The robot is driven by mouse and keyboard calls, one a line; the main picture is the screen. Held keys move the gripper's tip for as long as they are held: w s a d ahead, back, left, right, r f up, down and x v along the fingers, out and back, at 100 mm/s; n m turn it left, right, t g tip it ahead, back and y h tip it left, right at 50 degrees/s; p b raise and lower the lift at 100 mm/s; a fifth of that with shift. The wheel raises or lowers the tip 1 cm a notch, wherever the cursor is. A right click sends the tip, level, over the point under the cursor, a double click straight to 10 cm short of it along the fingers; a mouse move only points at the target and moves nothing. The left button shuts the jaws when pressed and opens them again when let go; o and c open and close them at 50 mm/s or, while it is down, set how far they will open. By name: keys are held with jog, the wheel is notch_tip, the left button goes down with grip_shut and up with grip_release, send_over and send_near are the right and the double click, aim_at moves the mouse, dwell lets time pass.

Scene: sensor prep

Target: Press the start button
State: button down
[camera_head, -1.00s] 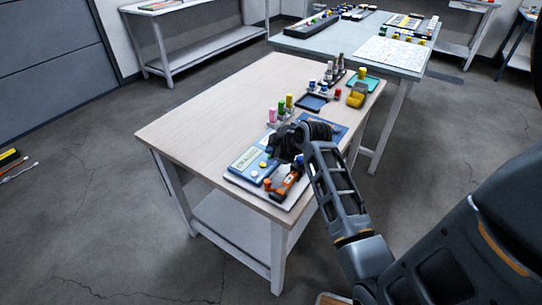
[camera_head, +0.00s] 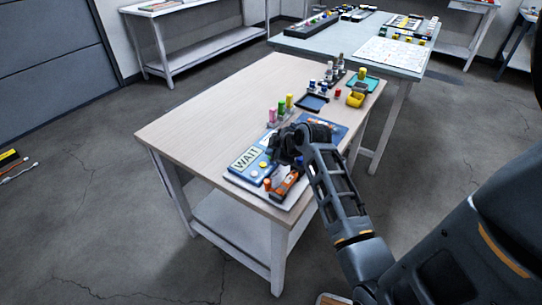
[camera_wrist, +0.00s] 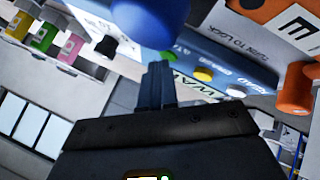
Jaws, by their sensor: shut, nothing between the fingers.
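The blue control panel (camera_head: 247,172) lies on the near end of the wooden table, with a pale display reading "WAIT" (camera_head: 245,158). In the wrist view the panel (camera_wrist: 228,68) carries a yellow button (camera_wrist: 203,75), a whitish button (camera_wrist: 236,91) and a green one (camera_wrist: 165,56). Their labels are too blurred to tell which is the start button. My gripper (camera_wrist: 160,66) is shut and empty, its fingertips pointing at the panel beside the display, which they partly cover. Contact with a button cannot be told. In the head view my wrist hides the fingertips.
An orange device (camera_head: 285,183) with an orange knob (camera_wrist: 295,86) sits close to the right. A large blue rounded part (camera_wrist: 150,18) is close above the fingers. Pink, green and yellow cylinders (camera_head: 280,108) stand behind. The table's left side is clear.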

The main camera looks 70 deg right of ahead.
jog(key=shift+r, duration=0.1)
jog(key=shift+r+p, duration=0.7)
jog(key=shift+p, duration=0.1)
notch_tip(320, 180, up, 5)
jog(key=p, duration=0.4)
dwell(0.8)
